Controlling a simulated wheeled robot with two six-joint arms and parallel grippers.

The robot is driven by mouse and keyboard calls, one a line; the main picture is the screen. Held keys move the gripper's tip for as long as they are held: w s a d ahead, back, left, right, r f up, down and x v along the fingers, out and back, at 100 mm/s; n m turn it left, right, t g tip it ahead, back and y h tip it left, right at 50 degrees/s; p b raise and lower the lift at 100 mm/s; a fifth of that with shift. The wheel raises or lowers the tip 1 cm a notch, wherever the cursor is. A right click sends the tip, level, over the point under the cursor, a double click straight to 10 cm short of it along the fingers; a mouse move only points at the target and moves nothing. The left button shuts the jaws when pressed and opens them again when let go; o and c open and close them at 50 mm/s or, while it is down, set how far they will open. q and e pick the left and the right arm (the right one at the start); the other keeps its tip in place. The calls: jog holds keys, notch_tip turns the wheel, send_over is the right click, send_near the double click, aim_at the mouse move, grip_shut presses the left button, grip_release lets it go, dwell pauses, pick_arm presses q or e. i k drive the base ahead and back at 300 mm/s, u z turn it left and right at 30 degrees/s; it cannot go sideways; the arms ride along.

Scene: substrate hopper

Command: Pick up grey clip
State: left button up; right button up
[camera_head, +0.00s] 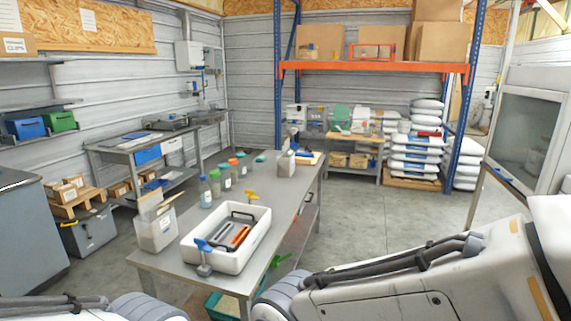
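A small grey piece (204,269) that looks like the grey clip sits at the near left corner of the white tray (258,250), against its outer wall. A blue clip-like piece (205,245) is just above it at the tray's rim; whether the two touch is unclear. A yellow clip-like piece (252,195) lies behind the tray, and a green one (280,260) is at the table's right edge. Only links of my arms show along the bottom. Neither gripper's fingers are in view.
The tray holds a black handle, grey tools and an orange tool (239,235) on a metal table (285,195). A white container (156,229) stands left of the tray. Several bottles (205,192) line the table's left side. A teal bin (222,307) is below the table.

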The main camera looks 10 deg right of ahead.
aim_at(227, 227)
jog(key=z, duration=0.5)
jog(key=i, duration=0.5)
jog(key=z, duration=1.1)
jog(key=i, duration=1.6)
jog(key=u, duration=1.05)
jog(key=i, duration=0.8)
jog(key=u, duration=0.9)
